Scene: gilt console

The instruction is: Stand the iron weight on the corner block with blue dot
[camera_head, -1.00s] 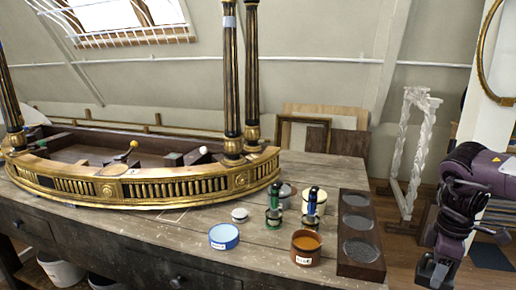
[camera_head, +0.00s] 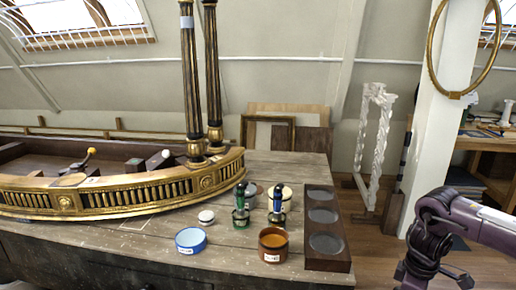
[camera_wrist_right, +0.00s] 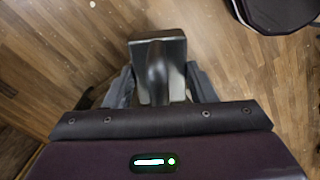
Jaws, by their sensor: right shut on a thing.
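The iron weight (camera_wrist_right: 157,68), a dark grey block with a rounded grip on top, is between the fingers of my right gripper (camera_wrist_right: 161,88), which is shut on it. Bare wood floor shows beneath it in the right wrist view. In the head view my right arm is at the lower right, beyond the table's right end; I cannot make out the weight there. Small dark blocks, one with a greenish top (camera_head: 135,164), sit inside the gilt console (camera_head: 120,192). I cannot make out a blue dot on any. My left gripper is not in view.
A dark tray with round wells (camera_head: 325,258) lies at the table's right end.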

